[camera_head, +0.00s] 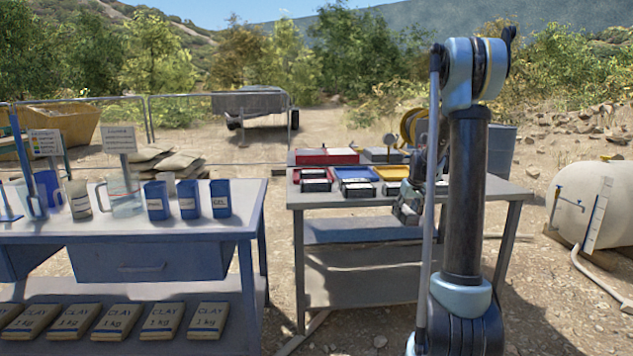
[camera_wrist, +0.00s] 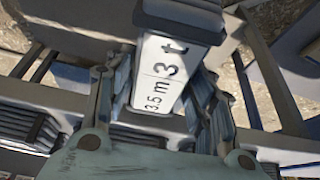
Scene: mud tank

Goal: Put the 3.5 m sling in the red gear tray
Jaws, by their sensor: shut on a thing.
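My gripper (camera_wrist: 163,105) is shut on the 3.5 m sling (camera_wrist: 166,62), a pale bundle with a dark end; its label reads "3 t" and "3.5 m" in the wrist view. The fingers press on both its sides. In the head view my gripper (camera_head: 408,207) hangs at the front right of the grey table, and the sling in it cannot be made out clearly.
A blue tray (camera_head: 356,173) and a yellow tray (camera_head: 396,174) stand beside the red one. Several dark bundles with pale labels (camera_head: 316,186) lie along the table's front. My arm hides the table's right part. A blue workbench (camera_head: 120,226) with jugs stands to the left.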

